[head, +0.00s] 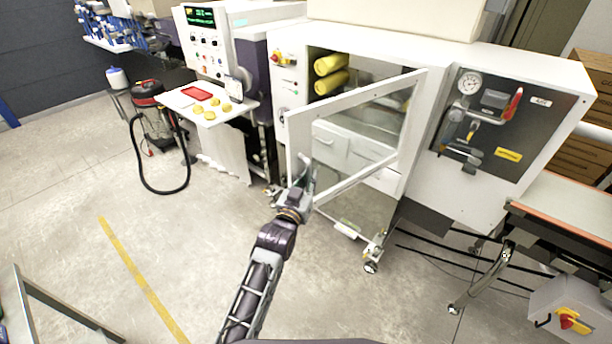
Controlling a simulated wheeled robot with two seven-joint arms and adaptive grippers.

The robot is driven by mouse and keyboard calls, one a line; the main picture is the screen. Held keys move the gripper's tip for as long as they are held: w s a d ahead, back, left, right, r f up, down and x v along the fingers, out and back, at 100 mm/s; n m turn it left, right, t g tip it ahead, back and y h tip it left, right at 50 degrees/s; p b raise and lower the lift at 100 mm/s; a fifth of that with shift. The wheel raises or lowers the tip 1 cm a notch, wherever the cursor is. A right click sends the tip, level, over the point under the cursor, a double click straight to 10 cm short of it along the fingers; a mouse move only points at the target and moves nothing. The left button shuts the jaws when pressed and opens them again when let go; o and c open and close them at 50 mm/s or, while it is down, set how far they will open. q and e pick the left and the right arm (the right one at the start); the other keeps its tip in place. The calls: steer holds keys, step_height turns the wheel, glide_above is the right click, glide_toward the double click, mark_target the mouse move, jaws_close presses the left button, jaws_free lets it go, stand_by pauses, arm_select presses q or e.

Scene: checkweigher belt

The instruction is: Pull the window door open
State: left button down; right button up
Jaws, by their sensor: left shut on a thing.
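The window door (409,108) is a white frame around a clear pane, on the front of a white machine (480,200). It stands partly open, swung out from the cabinet opening, with its hinge side at the right and its free edge at the left. My left gripper (304,178) is at the lower part of the free left edge, shut there on the door. The exact spot between the fingers is too small to make out. My right gripper is not in view.
Yellow rolls (331,64) lie inside the opening. To the left stand a control panel machine (208,62), a shelf with a red tray (197,93) and a vacuum cleaner (147,92). A conveyor (570,205) is at the right. The floor at centre left is clear.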

arm_select(q)
steer(key=shift+s+d, duration=0.15)
steer(key=shift+s, duration=0.1)
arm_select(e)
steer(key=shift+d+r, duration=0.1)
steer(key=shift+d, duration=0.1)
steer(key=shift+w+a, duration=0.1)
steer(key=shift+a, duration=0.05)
arm_select(q)
steer(key=c, duration=1.5)
jaws_free()
steer(key=shift+o, duration=0.2)
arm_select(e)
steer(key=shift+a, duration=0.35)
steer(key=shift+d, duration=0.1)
arm_select(q)
steer(key=shift+v, duration=0.9)
steer(key=v, duration=1)
steer(key=shift+s, duration=0.15)
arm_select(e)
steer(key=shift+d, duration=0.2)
